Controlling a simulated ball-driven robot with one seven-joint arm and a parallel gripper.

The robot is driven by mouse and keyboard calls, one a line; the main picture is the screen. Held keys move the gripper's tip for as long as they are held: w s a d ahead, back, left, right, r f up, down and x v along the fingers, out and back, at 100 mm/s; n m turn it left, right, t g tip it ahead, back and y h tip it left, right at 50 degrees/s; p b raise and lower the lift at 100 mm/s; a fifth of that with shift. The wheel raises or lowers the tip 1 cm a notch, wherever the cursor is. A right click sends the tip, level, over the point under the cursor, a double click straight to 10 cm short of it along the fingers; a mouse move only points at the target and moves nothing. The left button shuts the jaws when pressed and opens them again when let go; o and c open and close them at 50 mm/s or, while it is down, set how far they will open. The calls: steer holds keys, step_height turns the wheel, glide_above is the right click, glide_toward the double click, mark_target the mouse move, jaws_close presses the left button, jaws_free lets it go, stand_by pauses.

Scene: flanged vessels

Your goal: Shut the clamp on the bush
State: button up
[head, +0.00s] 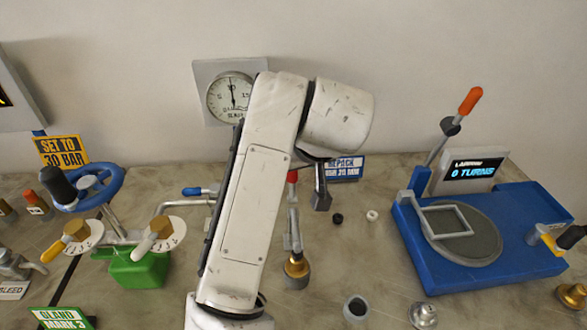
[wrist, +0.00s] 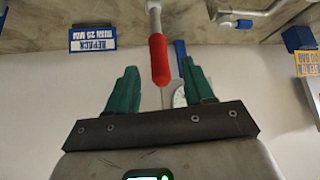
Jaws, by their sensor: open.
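The clamp's red handle (head: 292,177) stands up just right of my arm in the head view, on a grey metal lever (head: 294,215). Below it is a round brass-coloured fitting (head: 297,268); I cannot make out the bush itself. In the wrist view, which is upside down, the red handle (wrist: 158,60) shows in the gap between the green fingers of my gripper (wrist: 160,78). The gripper is open, with space on both sides of the handle and no visible contact. In the head view my arm hides most of the gripper.
A blue sign (head: 345,168) stands behind. A black ring (head: 337,218) and a white ring (head: 372,215) lie on the bench to the right. A blue fixture (head: 540,268) with an orange-handled lever (head: 470,100) is at right. Valves and a green block (head: 140,270) are at left.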

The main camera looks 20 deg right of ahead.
steer(key=v, duration=0.5)
steer(key=shift+s+r, duration=0.1)
steer(key=shift+r, duration=0.05)
stand_by(0.3)
